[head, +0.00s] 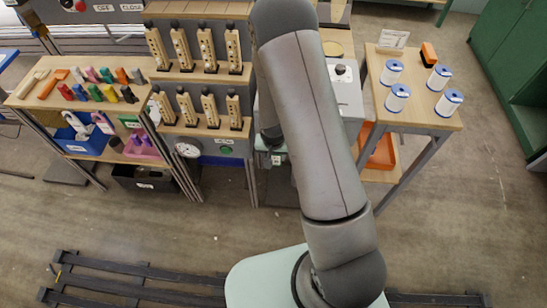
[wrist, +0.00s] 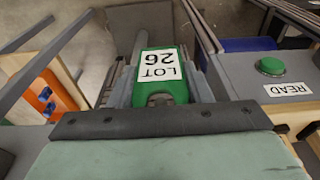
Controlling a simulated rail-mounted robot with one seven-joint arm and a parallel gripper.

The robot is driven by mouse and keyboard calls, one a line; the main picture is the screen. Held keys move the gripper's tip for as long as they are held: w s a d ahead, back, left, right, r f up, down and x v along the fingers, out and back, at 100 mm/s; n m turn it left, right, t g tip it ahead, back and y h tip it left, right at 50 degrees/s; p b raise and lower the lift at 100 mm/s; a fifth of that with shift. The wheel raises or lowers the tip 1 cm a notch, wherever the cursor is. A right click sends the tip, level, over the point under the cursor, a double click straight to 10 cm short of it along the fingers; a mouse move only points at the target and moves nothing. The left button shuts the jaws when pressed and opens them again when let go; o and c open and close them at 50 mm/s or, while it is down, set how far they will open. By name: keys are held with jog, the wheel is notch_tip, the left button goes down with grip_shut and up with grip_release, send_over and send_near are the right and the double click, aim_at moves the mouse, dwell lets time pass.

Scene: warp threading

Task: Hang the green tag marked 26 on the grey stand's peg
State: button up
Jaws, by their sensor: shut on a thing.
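The green tag (wrist: 158,88) carries a white label reading "LOT 26". In the wrist view it sits between the two grey fingers of my gripper (wrist: 163,76), which is shut on it. In the head view my arm hides most of the gripper, and I cannot make out the tag there. I cannot pick out the grey stand's peg for sure in either view.
A grey panel with a green button (wrist: 271,66) and a READ label is at right in the wrist view. In the head view, a wooden rack (head: 202,79) stands left of my arm and a table with white spools (head: 397,97) stands right. Open floor (head: 455,210) lies in front.

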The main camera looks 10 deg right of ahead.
jog(key=w, duration=0.1)
jog(key=w+d+f+b, duration=0.1)
jog(key=w, duration=0.1)
jog(key=shift+w+d, duration=0.2)
dwell(0.3)
jog(key=shift+d+f+b, duration=0.1)
jog(key=shift+d+b, duration=0.05)
jog(key=shift+b, duration=0.2)
dwell(0.3)
jog(key=o, duration=1.1)
jog(key=s+a+r, duration=0.1)
jog(key=r, duration=0.7)
jog(key=s+r, duration=0.2)
jog(key=r, duration=0.7)
jog(key=shift+s+a+r, duration=0.15)
jog(key=shift+s+a, duration=0.15)
jog(key=shift+a, duration=0.1)
